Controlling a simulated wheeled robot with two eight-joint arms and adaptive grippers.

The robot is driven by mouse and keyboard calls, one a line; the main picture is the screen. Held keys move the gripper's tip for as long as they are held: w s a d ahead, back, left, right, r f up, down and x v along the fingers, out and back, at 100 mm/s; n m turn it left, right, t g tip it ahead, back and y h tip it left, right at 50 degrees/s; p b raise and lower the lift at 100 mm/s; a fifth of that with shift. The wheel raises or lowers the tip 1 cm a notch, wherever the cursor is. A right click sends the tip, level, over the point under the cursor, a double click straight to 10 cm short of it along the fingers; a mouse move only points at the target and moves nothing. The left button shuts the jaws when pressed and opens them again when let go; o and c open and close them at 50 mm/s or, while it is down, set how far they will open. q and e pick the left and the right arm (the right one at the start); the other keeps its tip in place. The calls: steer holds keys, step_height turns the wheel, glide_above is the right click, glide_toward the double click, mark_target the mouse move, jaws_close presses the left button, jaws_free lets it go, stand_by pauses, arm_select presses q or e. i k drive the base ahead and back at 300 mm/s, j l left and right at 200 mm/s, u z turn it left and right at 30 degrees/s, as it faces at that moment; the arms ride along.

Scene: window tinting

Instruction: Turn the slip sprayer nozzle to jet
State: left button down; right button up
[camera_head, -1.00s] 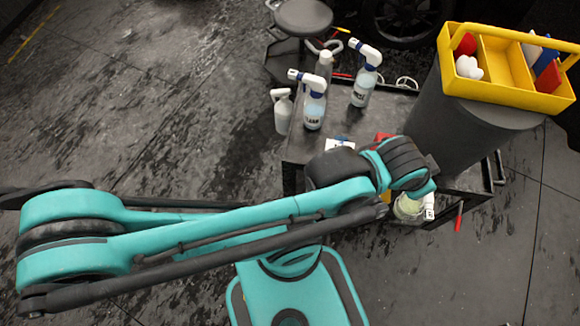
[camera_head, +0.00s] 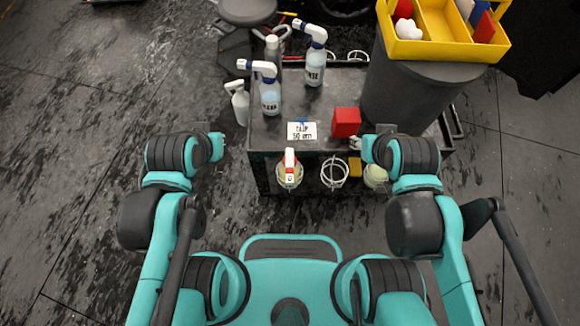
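Two spray bottles with white and blue heads stand upright on the dark cart (camera_head: 330,105): a front left one (camera_head: 270,97) and a back right one (camera_head: 315,72). Both have pale labels too small to read surely, so I cannot tell which is the slip sprayer. The nozzle settings are also too small to make out. My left gripper (camera_head: 212,140) is left of the cart, apart from the bottles. My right gripper (camera_head: 364,147) is at the cart's front right, near a red block. Neither visibly holds a bottle; their fingers are too hidden to judge.
A white card (camera_head: 301,131) and the red block (camera_head: 346,122) lie on the cart top. A small white sprayer (camera_head: 239,104) and a grey bottle (camera_head: 273,52) stand near the bottles. A yellow caddy (camera_head: 440,42) sits on a dark bin (camera_head: 402,90).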

mark_target(289, 178)
steer(key=k, duration=0.2)
steer(key=j+z, duration=0.15)
steer(key=z, duration=0.3)
steer(key=j+z, duration=0.15)
steer(key=z, duration=0.3)
steer(key=j+z, duration=0.2)
steer(key=z, duration=0.2)
steer(key=j+z, duration=0.15)
steer(key=z, duration=0.3)
steer(key=k+j+z, duration=0.2)
steer(key=j, duration=0.4)
steer(key=k+j+z, duration=0.2)
steer(key=k+j, duration=0.2)
steer(key=k+j+z, duration=0.2)
steer(key=k+j, duration=0.15)
steer(key=j, duration=0.25)
